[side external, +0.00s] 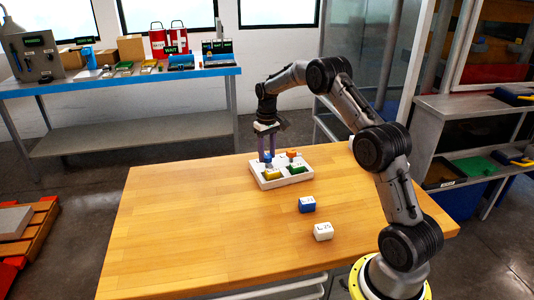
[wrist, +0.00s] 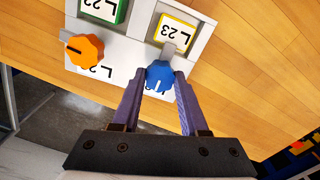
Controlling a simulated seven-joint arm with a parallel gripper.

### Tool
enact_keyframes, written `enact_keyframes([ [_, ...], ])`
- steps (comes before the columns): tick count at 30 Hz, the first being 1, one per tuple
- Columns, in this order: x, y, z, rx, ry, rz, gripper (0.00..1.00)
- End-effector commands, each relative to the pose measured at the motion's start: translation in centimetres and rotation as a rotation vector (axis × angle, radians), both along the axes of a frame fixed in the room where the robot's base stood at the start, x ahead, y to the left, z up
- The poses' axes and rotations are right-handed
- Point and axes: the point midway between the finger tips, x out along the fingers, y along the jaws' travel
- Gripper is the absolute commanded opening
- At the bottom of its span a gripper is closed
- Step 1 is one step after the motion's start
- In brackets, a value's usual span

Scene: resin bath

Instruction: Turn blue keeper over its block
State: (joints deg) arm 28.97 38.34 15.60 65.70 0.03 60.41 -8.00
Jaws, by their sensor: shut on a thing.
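The blue keeper (wrist: 160,77) is a round knob with a grey bar, on a pale base (wrist: 118,50) that also shows in the side view (side external: 262,184). Its bar points up in the wrist view, its tip at the near edge of the yellow-rimmed block (wrist: 177,32) labelled L23; how far it overlaps is unclear. My gripper (wrist: 160,75) is shut on the blue knob, one finger on each side. The orange keeper (wrist: 84,50) sits left of it, its bar pointing left, clear of the green block (wrist: 103,10) labelled L22.
A blue block (side external: 307,205) and a white block (side external: 323,231) lie loose on the wooden table (side external: 200,235), towards the front of the base. The table left of the base is clear. A back bench (side external: 120,82) holds boxes and red containers.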

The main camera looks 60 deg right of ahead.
Motion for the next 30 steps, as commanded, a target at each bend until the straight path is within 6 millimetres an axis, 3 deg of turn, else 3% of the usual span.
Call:
enact_keyframes([
  [4,0.1,0.0,0.2,-0.003,-0.003,0.002,0.0],
  [5,0.1,0.0,0.2,-0.003,-0.003,0.002,0.49],
  [9,0.1,0.0,0.1,-0.002,-0.002,0.001,0.73],
  [20,0.1,0.0,0.4,-0.002,-0.002,0.0,0.73],
  [25,0.1,-0.1,2.6,-0.003,-0.005,0.0,0.73],
  [30,0.1,-0.1,6.3,-0.005,-0.007,0.0,0.73],
])
